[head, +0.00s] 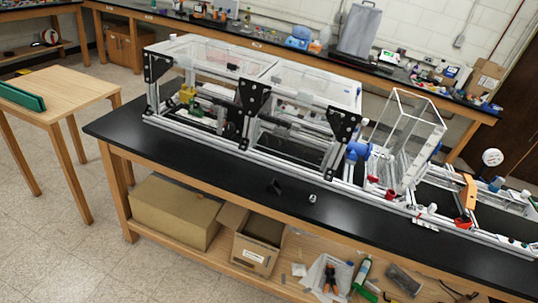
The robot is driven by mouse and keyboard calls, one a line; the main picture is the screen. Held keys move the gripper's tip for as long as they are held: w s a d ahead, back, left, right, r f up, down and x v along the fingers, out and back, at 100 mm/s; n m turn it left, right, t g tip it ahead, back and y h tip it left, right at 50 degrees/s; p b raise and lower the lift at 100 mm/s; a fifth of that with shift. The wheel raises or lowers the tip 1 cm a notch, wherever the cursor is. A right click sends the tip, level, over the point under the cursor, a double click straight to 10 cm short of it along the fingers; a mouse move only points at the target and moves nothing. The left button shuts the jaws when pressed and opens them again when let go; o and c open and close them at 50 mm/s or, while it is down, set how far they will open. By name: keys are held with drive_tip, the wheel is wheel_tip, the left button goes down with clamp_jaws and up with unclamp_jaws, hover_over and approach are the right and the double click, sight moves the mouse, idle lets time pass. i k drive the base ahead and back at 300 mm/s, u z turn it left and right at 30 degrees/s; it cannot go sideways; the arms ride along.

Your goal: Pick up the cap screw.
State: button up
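A small silver piece (312,198), which looks like the cap screw, stands on the black bench top (215,158) near its front edge. It is too small in the head view to make out its head or thread. A small dark piece (275,187) lies a little to its left, apart from it; its shape is hard to tell against the black surface. My gripper does not show in this view.
The aluminium extrusion frame (243,146) with clear panels and black brackets stands behind the small pieces. Cardboard boxes (174,211) and tools sit on the lower shelf. A wooden table (62,88) stands left; the floor between is free.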

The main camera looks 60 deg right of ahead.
sight(312, 200)
drive_tip(key=z, duration=0.4)
drive_tip(key=i, duration=1.15)
drive_tip(key=z, duration=0.85)
drive_tip(key=k, duration=0.75)
drive_tip(key=z, duration=0.2)
drive_tip(key=i, duration=0.8)
drive_tip(key=u, duration=0.05)
